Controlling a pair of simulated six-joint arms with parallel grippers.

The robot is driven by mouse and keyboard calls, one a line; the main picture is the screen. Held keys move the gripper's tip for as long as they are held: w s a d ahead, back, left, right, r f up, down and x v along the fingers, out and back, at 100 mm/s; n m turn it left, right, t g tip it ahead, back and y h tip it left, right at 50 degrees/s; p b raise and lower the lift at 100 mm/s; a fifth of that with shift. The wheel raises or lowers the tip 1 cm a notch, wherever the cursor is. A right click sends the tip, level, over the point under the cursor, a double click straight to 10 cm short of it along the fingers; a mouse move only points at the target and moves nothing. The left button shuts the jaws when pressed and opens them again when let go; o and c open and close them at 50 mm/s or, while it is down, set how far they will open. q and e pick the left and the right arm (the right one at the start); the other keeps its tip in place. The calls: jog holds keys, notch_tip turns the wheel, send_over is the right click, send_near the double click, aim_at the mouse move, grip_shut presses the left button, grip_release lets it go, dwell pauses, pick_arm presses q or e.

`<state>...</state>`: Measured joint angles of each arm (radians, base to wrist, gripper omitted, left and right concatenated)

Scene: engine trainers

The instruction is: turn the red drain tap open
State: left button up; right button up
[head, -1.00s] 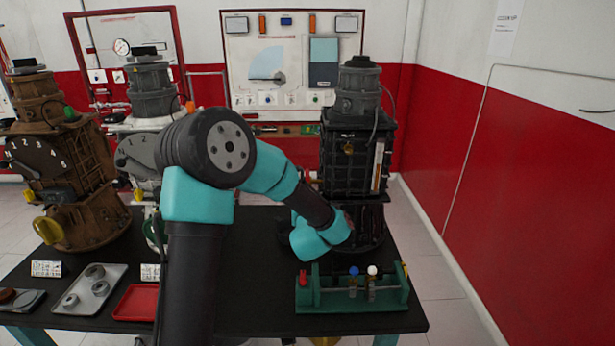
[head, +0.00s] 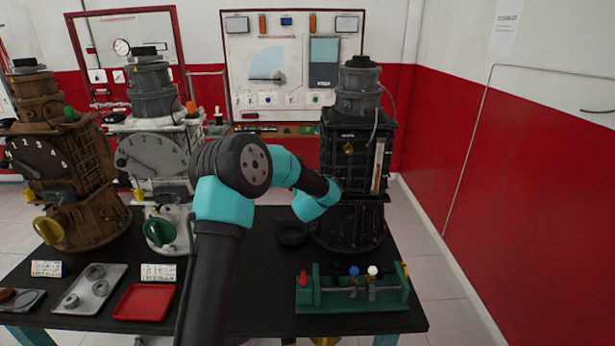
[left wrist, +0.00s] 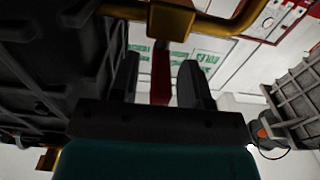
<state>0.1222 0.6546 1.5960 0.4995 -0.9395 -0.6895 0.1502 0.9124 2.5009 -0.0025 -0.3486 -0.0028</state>
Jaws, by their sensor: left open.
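The black engine trainer (head: 352,170) stands at the back right of the table; its dark side fills the left of the left wrist view (left wrist: 50,70). A brass pipe with a square block (left wrist: 170,20) crosses the top there. Below it a red bar, apparently the red drain tap's handle (left wrist: 160,80), shows between my left gripper's fingers (left wrist: 160,82). The fingers are apart on either side of it; contact cannot be told. In the head view my left arm hides its own gripper and the tap. My right gripper is not in view.
A green rack (head: 350,300) with coloured knobs stands at the front right. A dark round dish (head: 293,232) lies beside the black engine. White (head: 155,150) and brown (head: 60,160) trainers stand left. A red tray (head: 143,303) and grey tray (head: 90,290) lie in front.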

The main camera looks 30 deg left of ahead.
pick_arm(q)
jog(key=shift+w+a, duration=0.2)
jog(key=shift+w, duration=0.1)
grip_shut()
